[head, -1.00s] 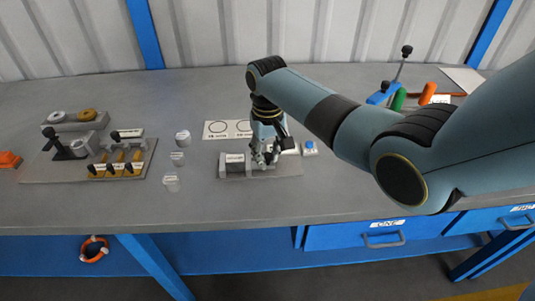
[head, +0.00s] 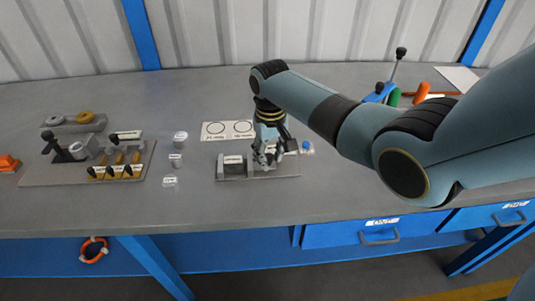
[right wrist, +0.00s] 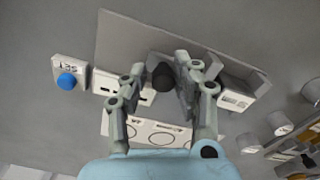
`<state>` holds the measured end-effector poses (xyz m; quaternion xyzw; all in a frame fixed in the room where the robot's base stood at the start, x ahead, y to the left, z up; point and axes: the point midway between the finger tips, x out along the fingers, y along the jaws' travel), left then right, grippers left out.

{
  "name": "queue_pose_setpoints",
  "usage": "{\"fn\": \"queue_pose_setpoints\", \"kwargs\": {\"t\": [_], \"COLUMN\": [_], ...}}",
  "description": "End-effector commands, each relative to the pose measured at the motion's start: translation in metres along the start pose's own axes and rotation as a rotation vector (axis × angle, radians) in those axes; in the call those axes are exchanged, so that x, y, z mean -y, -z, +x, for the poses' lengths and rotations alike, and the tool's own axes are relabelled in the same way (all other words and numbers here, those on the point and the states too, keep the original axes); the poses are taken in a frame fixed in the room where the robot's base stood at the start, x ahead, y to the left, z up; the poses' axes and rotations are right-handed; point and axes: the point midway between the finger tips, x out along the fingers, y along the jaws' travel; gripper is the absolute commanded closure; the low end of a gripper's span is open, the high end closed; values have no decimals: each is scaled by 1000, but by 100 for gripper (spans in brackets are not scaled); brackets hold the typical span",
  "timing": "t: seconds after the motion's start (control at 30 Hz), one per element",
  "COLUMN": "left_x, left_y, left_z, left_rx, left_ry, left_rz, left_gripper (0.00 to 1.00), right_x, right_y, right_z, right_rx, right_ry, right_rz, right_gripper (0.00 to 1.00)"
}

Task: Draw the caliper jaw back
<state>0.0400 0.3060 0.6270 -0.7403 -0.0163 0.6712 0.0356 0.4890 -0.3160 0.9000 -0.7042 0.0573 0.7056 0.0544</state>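The caliper gauge stands on a grey base plate (head: 290,172) in the middle of the bench, with a labelled grey block (head: 232,165) at its left end. My right gripper (head: 265,160) is low over the gauge, to the right of that block, and hides part of it. In the right wrist view my right gripper (right wrist: 160,75) has its fingers apart, on either side of a dark round knob (right wrist: 162,76). The knob seems nearer the right-hand finger; contact is unclear. The jaw itself is mostly hidden. My left gripper is out of view.
A blue button (head: 306,145) sits just right of the gauge. A white card with two circles (head: 228,130) lies behind it. Several small pieces (head: 176,160) and a lever fixture board (head: 60,178) stand to the left. The bench front is clear.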

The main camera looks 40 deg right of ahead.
Motion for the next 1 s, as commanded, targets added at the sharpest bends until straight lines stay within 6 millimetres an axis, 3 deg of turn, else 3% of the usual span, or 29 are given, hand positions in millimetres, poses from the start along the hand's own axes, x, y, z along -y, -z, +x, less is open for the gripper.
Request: {"fn": "queue_pose_setpoints", "kwargs": {"t": [0.4, 0.8, 1.0], "left_x": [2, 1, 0], "left_y": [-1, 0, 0], "left_z": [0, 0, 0], "left_rx": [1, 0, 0], "left_ry": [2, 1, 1], "left_rz": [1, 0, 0], "left_gripper": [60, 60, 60], "right_x": [0, -1, -1], "right_y": [1, 0, 0], "right_z": [-8, -90, -115], "right_rx": [-3, -4, -1], "right_ry": [2, 1, 2], "right_rz": [0, 0, 1], "right_gripper": [69, 69, 69]}}
